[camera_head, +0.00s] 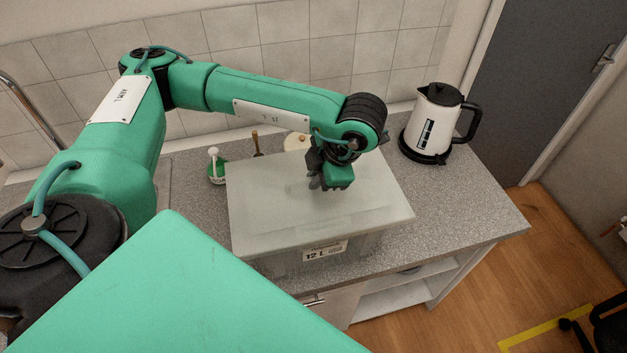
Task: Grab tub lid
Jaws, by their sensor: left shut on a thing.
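The tub lid (273,205) is a pale, translucent rectangle. It lies on top of the clear tub (284,264), which has a "12 L" label on its front and stands on the grey counter. My left gripper (330,187) points down at the lid's upper middle and is shut on the lid. The gripper body hides the exact spot of contact, so a handle or grip point cannot be seen. The lid looks level on the tub; I cannot tell whether there is a gap. My right gripper is not in view.
A white and black kettle (436,122) stands at the right end of the counter (470,212). A round pale item (296,142) is behind the lid. Counter space right of the tub is clear.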

